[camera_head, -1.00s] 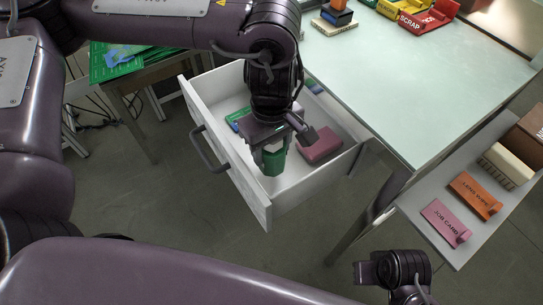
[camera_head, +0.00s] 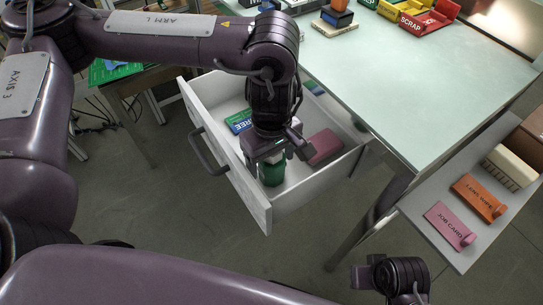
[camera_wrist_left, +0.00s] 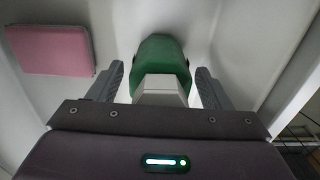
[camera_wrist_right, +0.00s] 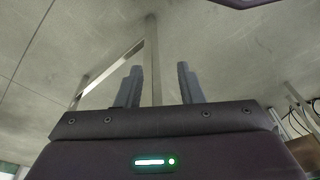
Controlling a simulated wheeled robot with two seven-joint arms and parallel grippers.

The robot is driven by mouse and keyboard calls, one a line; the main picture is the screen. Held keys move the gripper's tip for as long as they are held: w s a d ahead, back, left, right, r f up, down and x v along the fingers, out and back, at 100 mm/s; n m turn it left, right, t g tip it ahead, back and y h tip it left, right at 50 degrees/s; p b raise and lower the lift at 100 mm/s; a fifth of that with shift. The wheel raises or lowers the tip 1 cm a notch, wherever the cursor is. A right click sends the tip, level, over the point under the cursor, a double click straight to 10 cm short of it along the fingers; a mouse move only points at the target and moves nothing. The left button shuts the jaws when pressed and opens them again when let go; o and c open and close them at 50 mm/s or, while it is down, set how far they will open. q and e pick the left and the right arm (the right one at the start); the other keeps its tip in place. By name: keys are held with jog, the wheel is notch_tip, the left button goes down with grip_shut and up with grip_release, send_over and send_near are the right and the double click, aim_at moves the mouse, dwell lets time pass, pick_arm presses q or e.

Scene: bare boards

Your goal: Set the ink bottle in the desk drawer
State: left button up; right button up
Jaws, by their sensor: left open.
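The ink bottle (camera_head: 271,175) is green with a pale angular cap, inside the pulled-out white desk drawer (camera_head: 237,172), near its front corner. In the left wrist view the bottle (camera_wrist_left: 162,48) stands between my left gripper's fingers, with a gap on either side. My left gripper (camera_head: 274,158) points down into the drawer and is open. It hides part of the bottle and drawer. My right gripper (camera_wrist_right: 161,80) is open and empty, low over the floor, away from the drawer; its wrist shows at the lower right of the head view.
A pink box (camera_head: 325,147) and a blue-and-green box (camera_head: 239,121) lie in the drawer. The pale desktop (camera_head: 420,85) is right of it, with bins at the back. A low shelf (camera_head: 420,212) holds pink and orange labelled items. Open floor lies in front.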

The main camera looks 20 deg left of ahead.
pick_arm(q)
jog(key=shift+r, duration=0.55)
notch_tip(320, 180, up, 5)
jog(key=shift+w+r+p, duration=0.1)
jog(key=shift+p, duration=1.05)
notch_tip(320, 180, up, 6)
jog(key=shift+r+p, duration=0.1)
jog(key=shift+p, duration=0.7)
pick_arm(e)
notch_tip(320, 180, down, 8)
jog(key=d, duration=0.2)
jog(key=shift+m+g, duration=0.3)
jog(key=shift+m, duration=0.1)
